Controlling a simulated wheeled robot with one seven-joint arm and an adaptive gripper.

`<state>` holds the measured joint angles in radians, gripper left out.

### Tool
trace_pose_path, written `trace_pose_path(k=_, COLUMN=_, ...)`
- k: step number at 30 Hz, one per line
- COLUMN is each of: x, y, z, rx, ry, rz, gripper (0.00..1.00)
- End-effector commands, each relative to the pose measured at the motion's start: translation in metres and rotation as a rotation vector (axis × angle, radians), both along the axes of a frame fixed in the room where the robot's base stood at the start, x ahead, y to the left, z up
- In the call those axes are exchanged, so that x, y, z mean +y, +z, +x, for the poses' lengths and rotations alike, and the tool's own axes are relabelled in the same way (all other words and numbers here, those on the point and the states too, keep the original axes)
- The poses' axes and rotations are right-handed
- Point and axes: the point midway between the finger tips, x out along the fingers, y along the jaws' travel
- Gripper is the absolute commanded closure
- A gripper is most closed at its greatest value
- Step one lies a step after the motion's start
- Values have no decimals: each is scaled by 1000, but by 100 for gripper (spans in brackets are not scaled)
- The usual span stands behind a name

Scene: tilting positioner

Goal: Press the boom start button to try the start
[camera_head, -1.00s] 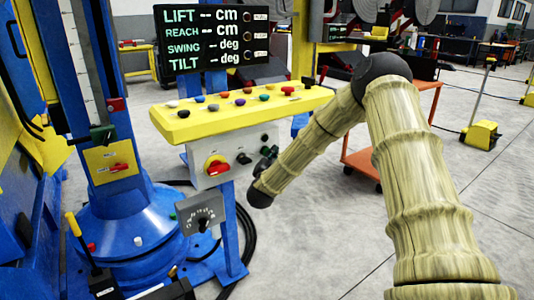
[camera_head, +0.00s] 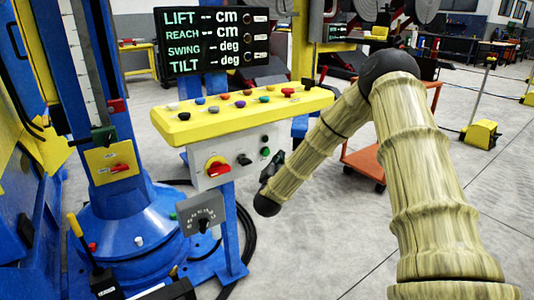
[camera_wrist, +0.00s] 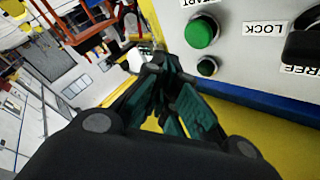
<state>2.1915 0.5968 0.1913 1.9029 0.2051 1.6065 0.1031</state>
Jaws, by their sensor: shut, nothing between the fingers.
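The green start button (camera_wrist: 201,32) sits on the white panel face in the wrist view, with a partly cut-off "START" label beside it. It also shows at the right end of the white box in the head view (camera_head: 265,151). My gripper (camera_wrist: 157,64) is shut and empty, its dark green fingers together. The fingertips are beside the green button and the small black fitting, apart from the button in the picture. In the head view my gripper (camera_head: 277,160) is just right of and below the button, partly hidden by my arm.
A black knob (camera_wrist: 306,42) with LOCK and FREE labels is close to the button. The white box also carries a red-on-yellow rotary switch (camera_head: 217,166). Above it is a yellow console (camera_head: 185,128) with several coloured knobs. The display (camera_head: 211,40) shows dashes. An orange cart (camera_head: 365,165) stands behind my arm.

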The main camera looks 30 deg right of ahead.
Motion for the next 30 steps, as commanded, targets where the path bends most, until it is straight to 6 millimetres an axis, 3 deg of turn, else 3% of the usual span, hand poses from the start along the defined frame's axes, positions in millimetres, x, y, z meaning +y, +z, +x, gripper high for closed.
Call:
trace_pose_path(k=10, x=-1, y=1, z=-21, rx=0, ry=1, rz=0, gripper=100)
trace_pose_path(k=30, x=-1, y=0, z=-22, rx=0, ry=1, rz=0, gripper=100)
